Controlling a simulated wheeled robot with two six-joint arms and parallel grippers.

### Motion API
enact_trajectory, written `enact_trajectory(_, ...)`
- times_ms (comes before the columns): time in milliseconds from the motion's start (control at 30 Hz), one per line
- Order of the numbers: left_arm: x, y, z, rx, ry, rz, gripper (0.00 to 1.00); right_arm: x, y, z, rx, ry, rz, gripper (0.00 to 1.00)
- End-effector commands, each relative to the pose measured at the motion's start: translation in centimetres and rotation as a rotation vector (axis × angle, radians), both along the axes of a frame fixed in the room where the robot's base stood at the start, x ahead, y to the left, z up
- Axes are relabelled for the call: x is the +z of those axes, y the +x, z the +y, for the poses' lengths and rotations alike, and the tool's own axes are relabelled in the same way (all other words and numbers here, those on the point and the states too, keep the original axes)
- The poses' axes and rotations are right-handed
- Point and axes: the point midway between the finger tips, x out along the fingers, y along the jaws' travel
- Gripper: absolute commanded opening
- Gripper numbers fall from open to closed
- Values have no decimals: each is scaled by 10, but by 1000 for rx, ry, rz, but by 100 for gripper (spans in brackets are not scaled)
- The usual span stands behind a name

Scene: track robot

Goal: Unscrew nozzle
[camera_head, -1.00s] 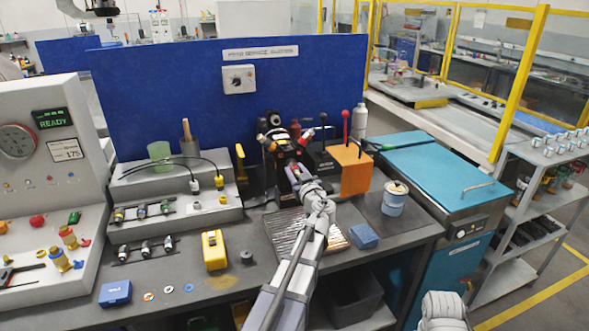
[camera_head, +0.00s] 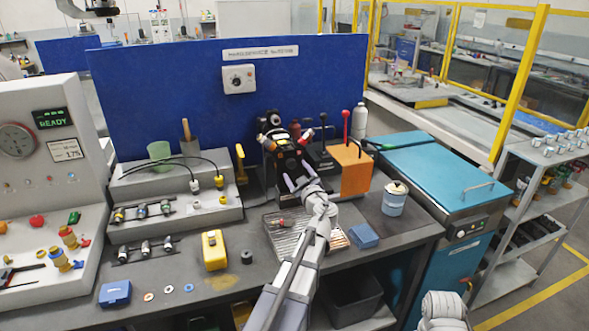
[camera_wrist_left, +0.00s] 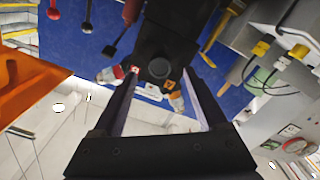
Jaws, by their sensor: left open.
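A black upright device (camera_head: 284,157) with a rounded head and small red, orange and white parts stands at the back of the bench. It also shows in the left wrist view (camera_wrist_left: 160,45), with a round dark face. I cannot tell for sure which part is the nozzle. My left gripper (camera_head: 291,176) is open in front of the device. In the left wrist view its two fingers (camera_wrist_left: 160,98) are spread, with the device's lower part seen between and beyond them. A small reddish piece (camera_head: 281,222) shows on the metal grate (camera_head: 287,240).
An orange block (camera_head: 351,170) with a red-knobbed lever stands right of the device. A stepped grey stand (camera_head: 158,222) with fittings, a yellow box (camera_head: 214,251), a blue block (camera_head: 363,236) and a lidded pot (camera_head: 394,198) surround the grate. A blue panel (camera_head: 170,90) closes the back.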

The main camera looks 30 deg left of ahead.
Motion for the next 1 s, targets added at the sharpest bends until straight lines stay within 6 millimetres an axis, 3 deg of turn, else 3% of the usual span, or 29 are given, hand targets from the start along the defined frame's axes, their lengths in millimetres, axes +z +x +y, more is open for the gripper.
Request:
enact_trajectory(200,0,-27,-30,-4,0,0,75,0,0,0,0,0,0,100)
enact_trajectory(400,0,-41,-47,-2,0,0,75,0,0,0,0,0,0,100)
enact_trajectory(767,0,-43,-50,0,0,0,75,0,0,0,0,0,0,100)
enact_trajectory(1000,1,-45,-48,36,-28,66,100,14,0,0,0,0,0,100)
